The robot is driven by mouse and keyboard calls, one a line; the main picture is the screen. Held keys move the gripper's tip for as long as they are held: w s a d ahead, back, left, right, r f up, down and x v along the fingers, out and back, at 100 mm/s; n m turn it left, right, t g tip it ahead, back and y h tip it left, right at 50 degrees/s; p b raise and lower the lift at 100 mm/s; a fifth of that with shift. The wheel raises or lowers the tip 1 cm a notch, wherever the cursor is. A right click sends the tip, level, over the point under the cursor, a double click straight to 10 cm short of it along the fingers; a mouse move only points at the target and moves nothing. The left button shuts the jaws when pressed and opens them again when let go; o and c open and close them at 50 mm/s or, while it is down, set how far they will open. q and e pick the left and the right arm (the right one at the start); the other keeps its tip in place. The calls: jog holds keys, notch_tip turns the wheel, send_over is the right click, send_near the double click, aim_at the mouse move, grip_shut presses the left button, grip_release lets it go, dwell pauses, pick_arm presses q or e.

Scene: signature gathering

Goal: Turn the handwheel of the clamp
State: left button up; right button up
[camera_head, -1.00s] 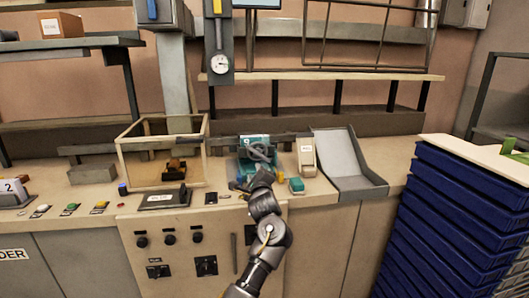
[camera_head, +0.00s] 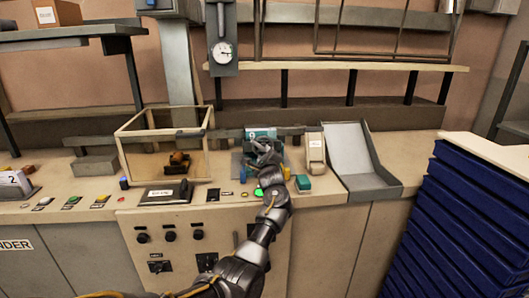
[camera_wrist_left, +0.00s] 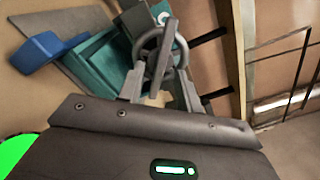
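The clamp (camera_head: 246,163) is a teal and grey device on the bench, left of a white box-like unit. Its grey ring-shaped handwheel (camera_wrist_left: 148,43) with a dark crossbar shows in the wrist view. In the head view the wheel is largely hidden by my gripper. My left gripper (camera_head: 265,152) is at the wheel. In the left wrist view its two fingers (camera_wrist_left: 160,82) stand apart, one on each side of the lower part of the ring. I cannot tell whether they touch it. My right gripper is not in view.
A clear-sided case (camera_head: 164,157) stands left of the clamp. The white unit (camera_head: 316,150) and a grey sloped tray (camera_head: 354,152) are to the right. A teal block (camera_head: 303,183) sits near the bench edge. Stacked blue crates (camera_head: 455,215) stand farther right.

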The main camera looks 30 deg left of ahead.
pick_arm(q)
jog(key=shift+w+a+r, duration=0.2)
jog(key=shift+w+a, duration=0.05)
jog(key=shift+a, duration=0.05)
jog(key=shift+w+a, duration=0.15)
jog(key=shift+w+a+f, duration=0.15)
jog(key=shift+w+a, duration=0.05)
jog(key=shift+w, duration=0.15)
jog(key=shift+s, duration=0.1)
jog(key=c, duration=0.3)
grip_shut()
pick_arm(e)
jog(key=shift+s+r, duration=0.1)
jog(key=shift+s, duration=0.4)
